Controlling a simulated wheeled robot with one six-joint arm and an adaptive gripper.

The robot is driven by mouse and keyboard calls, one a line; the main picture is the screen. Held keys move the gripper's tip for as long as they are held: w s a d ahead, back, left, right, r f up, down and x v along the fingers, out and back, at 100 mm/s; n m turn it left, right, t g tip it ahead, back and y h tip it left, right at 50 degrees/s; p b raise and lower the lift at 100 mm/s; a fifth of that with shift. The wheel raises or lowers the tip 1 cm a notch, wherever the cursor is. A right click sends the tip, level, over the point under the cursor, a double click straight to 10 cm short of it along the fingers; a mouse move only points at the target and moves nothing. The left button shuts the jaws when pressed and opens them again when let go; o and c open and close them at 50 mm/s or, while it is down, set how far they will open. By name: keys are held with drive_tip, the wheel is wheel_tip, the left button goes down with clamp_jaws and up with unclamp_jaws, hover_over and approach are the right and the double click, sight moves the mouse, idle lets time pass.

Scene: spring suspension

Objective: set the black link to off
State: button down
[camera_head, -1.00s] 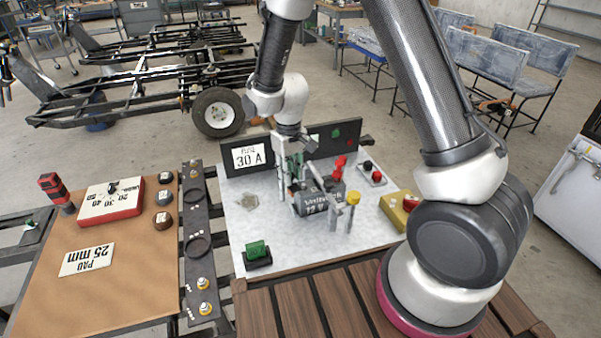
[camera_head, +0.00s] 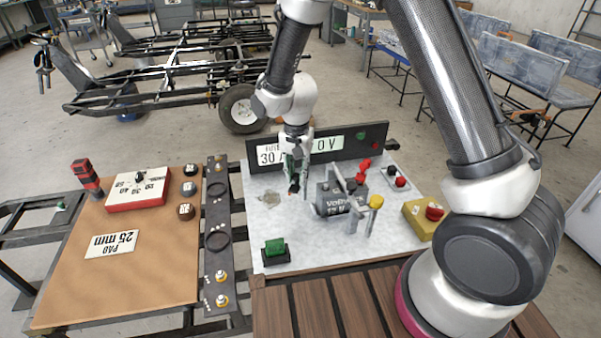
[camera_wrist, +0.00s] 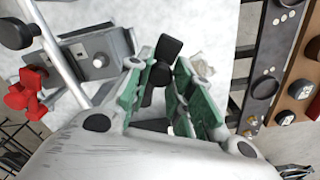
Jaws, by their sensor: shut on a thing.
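In the head view the link shows only as a dark tip (camera_head: 293,188) below the fingers. The lower part of the link is hidden by the fingers.
A black panel (camera_head: 375,138) with 30 A and 0 V signs stands behind. Red clamps (camera_head: 364,166), a yellow-topped post (camera_head: 376,202) and a yellow box with a red button (camera_head: 425,218) lie to the right. A green switch (camera_head: 275,250) sits front left.

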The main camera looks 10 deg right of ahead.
sight(296, 175)
drive_tip(key=shift+w+a+m, duration=0.15)
drive_tip(key=shift+a+m, duration=0.05)
drive_tip(key=shift+m, duration=0.2)
drive_tip(key=c, duration=1.2)
unclamp_jaws()
drive_tip(key=shift+r, duration=0.1)
wheel_tip(296, 175, up, 12)
